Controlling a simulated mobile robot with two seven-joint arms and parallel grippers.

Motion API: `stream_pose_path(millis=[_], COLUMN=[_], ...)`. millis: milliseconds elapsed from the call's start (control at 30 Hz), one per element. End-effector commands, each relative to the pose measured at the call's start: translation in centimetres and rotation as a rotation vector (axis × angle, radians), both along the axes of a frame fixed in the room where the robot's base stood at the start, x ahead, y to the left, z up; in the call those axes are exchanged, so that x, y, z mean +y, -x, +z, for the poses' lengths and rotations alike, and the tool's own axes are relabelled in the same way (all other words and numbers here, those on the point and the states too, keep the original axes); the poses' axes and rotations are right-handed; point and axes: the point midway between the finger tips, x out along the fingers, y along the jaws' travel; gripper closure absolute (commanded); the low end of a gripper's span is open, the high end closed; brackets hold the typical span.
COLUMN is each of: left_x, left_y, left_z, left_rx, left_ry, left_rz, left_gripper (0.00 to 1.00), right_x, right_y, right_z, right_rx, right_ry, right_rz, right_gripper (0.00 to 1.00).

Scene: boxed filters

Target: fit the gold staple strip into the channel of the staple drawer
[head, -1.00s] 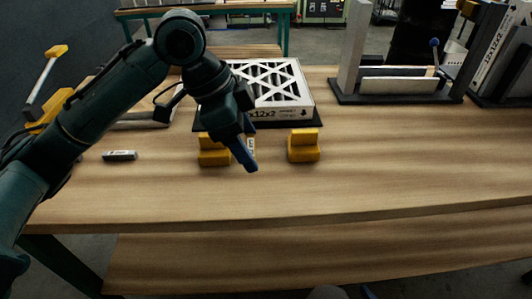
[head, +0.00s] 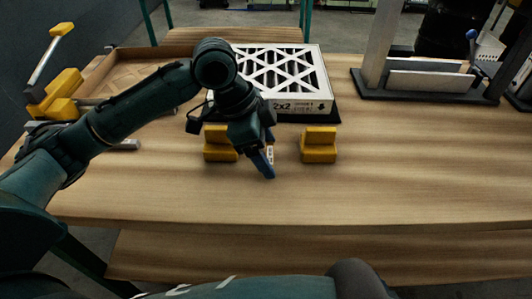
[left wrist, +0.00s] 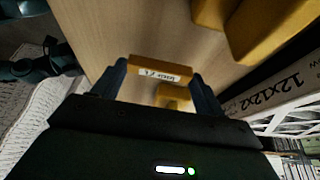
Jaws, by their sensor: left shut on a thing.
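My left gripper (head: 268,165) hangs above the table between the two yellow stepped blocks, nearer the left one. In the left wrist view its fingers (left wrist: 160,85) are shut on a gold piece with a white printed label (left wrist: 160,70). A little of that pale labelled piece also shows beside the fingers in the head view (head: 270,153). Whether this piece is the staple strip is not clear. I cannot make out a staple drawer or its channel; a small grey object (head: 127,144) on the table at left is partly hidden behind my left arm. My right gripper is not in view.
A left yellow block (head: 219,145) and a right yellow block (head: 319,145) stand on the table. Behind them lies a boxed filter (head: 300,105). A wooden tray (head: 112,56) and a yellow-handled tool (head: 55,95) are at left. The front right tabletop is clear.

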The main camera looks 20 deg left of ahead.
Motion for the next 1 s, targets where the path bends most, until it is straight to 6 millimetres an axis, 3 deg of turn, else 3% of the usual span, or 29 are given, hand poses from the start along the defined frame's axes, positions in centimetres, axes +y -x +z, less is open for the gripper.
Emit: stream_pose_path(millis=[100,433,467,700,1000], left_x=[0.05,0.01,0.0,0.0,0.0], left_y=[0.02,0.02,0.02,0.01,-0.02], left_z=[-1.45,-1.64,-1.67,-1.66,-1.39], left_rx=[0.001,0.001,0.0,0.0,-0.002], left_ry=[-0.002,0.0,0.0,0.0,-0.001], left_rz=[0.001,0.001,0.0,0.0,0.0], left_gripper=[0.5,0.5,0.27,0.07,0.06], right_x=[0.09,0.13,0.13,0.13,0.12], right_y=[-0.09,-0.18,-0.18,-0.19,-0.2], right_z=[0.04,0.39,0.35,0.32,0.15], right_rx=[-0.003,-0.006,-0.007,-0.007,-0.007], right_ry=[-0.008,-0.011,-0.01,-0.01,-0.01], right_rz=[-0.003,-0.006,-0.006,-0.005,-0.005], right_gripper=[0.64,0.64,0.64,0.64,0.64])
